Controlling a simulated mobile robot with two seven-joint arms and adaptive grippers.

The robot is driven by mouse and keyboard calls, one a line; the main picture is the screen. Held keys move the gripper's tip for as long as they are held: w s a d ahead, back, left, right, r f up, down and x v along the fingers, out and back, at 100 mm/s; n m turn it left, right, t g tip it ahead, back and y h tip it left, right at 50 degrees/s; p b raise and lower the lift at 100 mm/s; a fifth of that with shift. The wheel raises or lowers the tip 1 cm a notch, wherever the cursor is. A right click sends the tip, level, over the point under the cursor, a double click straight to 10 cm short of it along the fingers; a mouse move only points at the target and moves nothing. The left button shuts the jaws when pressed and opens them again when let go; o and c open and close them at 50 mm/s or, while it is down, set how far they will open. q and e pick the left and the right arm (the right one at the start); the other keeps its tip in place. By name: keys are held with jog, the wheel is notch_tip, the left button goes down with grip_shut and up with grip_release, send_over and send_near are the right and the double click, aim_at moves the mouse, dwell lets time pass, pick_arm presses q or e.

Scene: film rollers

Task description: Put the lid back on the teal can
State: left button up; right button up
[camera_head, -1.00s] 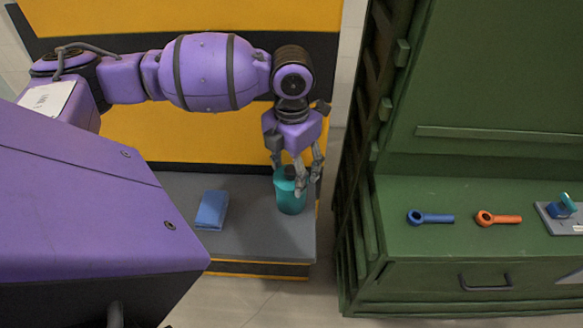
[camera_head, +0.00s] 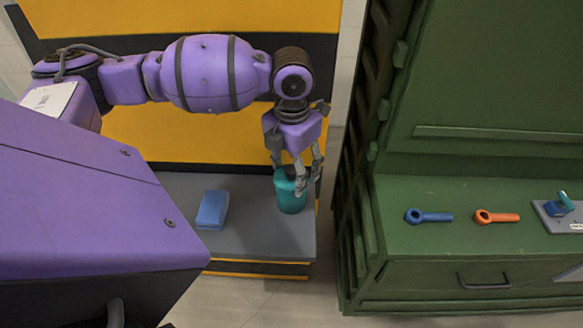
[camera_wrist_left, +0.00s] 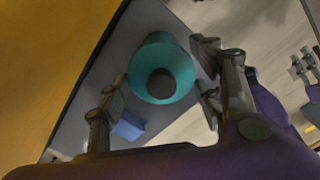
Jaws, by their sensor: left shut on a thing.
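The teal can (camera_head: 291,201) stands upright at the right end of the grey shelf. My left gripper (camera_head: 293,184) is above it, pointing down, with fingers on either side of its top. In the left wrist view, the teal lid (camera_wrist_left: 146,88) with a dark round centre lies between the fingertips (camera_wrist_left: 160,88), and the gripper is shut on it. The lid appears to be at the can's top; whether it is fully seated I cannot tell. The can's body (camera_wrist_left: 160,38) shows behind the lid.
A blue block (camera_head: 212,210) lies on the grey shelf (camera_head: 250,240) left of the can. A green cabinet (camera_head: 430,262) stands to the right, across a floor gap. It bears a blue ring tool (camera_head: 428,216), an orange ring tool (camera_head: 497,216) and a grey plate (camera_head: 553,222).

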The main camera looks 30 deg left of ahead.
jog(key=shift+w+a+r, duration=0.2)
jog(key=shift+w+r, duration=0.05)
pick_arm(q)
jog(key=shift+f, duration=0.1)
pick_arm(e)
jog(key=shift+r, duration=0.1)
jog(key=shift+d, duration=0.2)
dwell(0.4)
jog(key=shift+w+r, duration=0.1)
pick_arm(q)
jog(key=shift+p, duration=0.3)
pick_arm(e)
jog(key=shift+w+a+r, duration=0.1)
jog(key=shift+w+a, duration=0.05)
jog(key=shift+a, duration=0.05)
pick_arm(q)
jog(key=shift+f, duration=0.1)
jog(key=o, duration=1.2)
pick_arm(e)
jog(key=shift+d, duration=0.2)
